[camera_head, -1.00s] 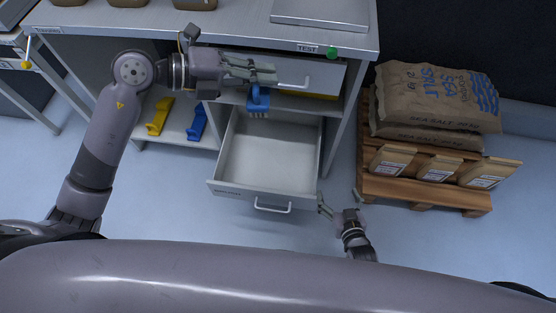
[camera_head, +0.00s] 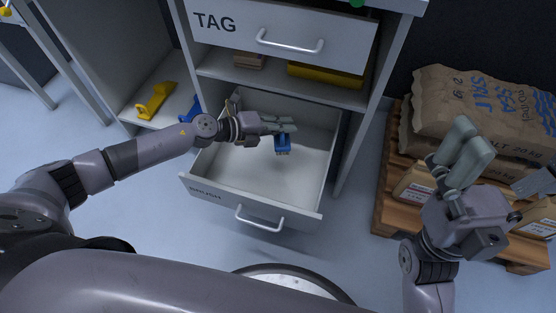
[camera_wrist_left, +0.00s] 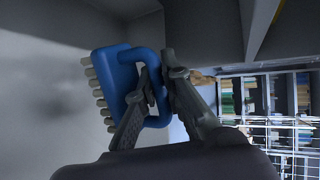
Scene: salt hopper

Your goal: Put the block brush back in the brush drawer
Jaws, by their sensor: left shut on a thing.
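The blue block brush (camera_head: 282,143) has pale bristles and a loop handle. My left gripper (camera_head: 283,124) is shut on its handle and holds it inside the outline of the open brush drawer (camera_head: 262,211), towards the back. In the left wrist view the brush (camera_wrist_left: 112,78) shows with its bristles to the left, and one finger of my left gripper (camera_wrist_left: 158,75) passes through the handle loop. I cannot tell whether the bristles touch the drawer floor. My right gripper (camera_head: 468,152) is raised at the right, with nothing visible between its fingers; its opening is unclear.
Above is a shut drawer marked TAG (camera_head: 280,32), with a shelf between holding a yellow thing (camera_head: 325,75). A yellow tool (camera_head: 155,100) and a blue tool (camera_head: 191,107) lie on the left shelf. Salt sacks (camera_head: 480,115) lie on a pallet (camera_head: 388,205) at right.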

